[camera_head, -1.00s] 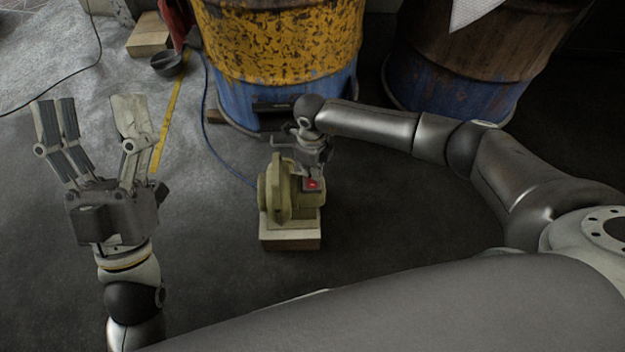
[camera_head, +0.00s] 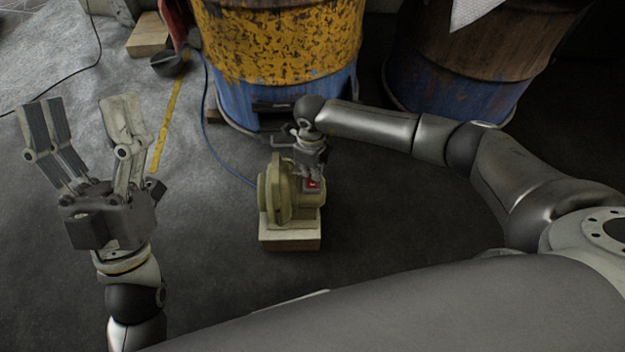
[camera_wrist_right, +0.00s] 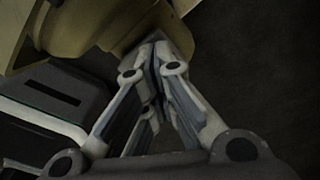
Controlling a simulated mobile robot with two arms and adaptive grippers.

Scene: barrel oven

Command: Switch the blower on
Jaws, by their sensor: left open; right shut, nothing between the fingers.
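The blower (camera_head: 278,193) is an olive-yellow machine on a pale block in the middle of the head view. A small red switch (camera_head: 312,184) shows on its right side. My right gripper (camera_head: 312,178) is shut and empty, with its fingertips right at the switch; I cannot tell whether they touch it. In the right wrist view the closed fingers (camera_wrist_right: 160,50) reach up to the blower's yellowish body (camera_wrist_right: 85,25), and the switch is not visible there. My left gripper (camera_head: 85,125) is open and empty, raised at the left, well away from the blower.
A yellow and blue barrel (camera_head: 280,50) stands just behind the blower, and a rusty barrel (camera_head: 470,60) stands to its right. A blue cable (camera_head: 212,150) runs along the floor to the blower. A dark bowl (camera_head: 168,64) lies at the back left. The floor in front is clear.

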